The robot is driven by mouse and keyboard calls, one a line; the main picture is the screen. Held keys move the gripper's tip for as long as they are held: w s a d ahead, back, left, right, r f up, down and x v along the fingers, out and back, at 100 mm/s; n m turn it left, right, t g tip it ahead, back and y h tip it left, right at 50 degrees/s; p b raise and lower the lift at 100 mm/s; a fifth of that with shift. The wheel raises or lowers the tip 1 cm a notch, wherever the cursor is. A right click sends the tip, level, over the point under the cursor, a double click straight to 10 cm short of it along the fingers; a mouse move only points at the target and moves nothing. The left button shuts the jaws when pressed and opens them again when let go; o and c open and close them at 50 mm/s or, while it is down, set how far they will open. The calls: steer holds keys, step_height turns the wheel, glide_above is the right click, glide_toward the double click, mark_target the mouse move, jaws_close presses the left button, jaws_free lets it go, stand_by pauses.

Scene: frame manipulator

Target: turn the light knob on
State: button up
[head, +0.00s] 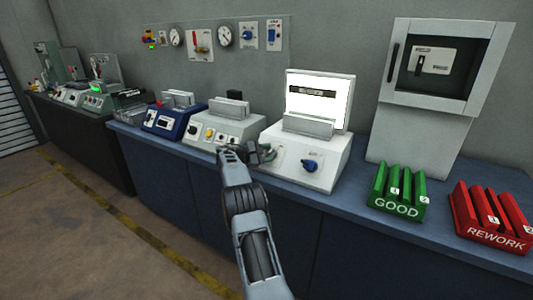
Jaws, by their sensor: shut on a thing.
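A white station (318,178) with a brightly lit panel (338,102) stands on the blue bench. A blue knob (310,165) sits on the right of its sloped front, clear of my gripper. My gripper (266,152) reaches the left of that sloped front. It is shut on a small part there, apparently a knob, mostly hidden by the fingers. Any label or mark at that part is too small or covered to read, so its turned position cannot be told.
A beige station (224,131) and a blue station (170,121) stand to the left. A green GOOD rack (397,208) and a red REWORK rack (495,236) are to the right. A white cabinet (482,85) stands behind. A panel of gauges (270,60) is on the wall.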

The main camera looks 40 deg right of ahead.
stand_by(0.3)
steer(key=o, duration=0.9)
steer(key=v, duration=1.3)
steer(key=shift+w+a+r, duration=0.1)
steer(key=shift+a+r, duration=0.05)
steer(key=shift+a, duration=0.2)
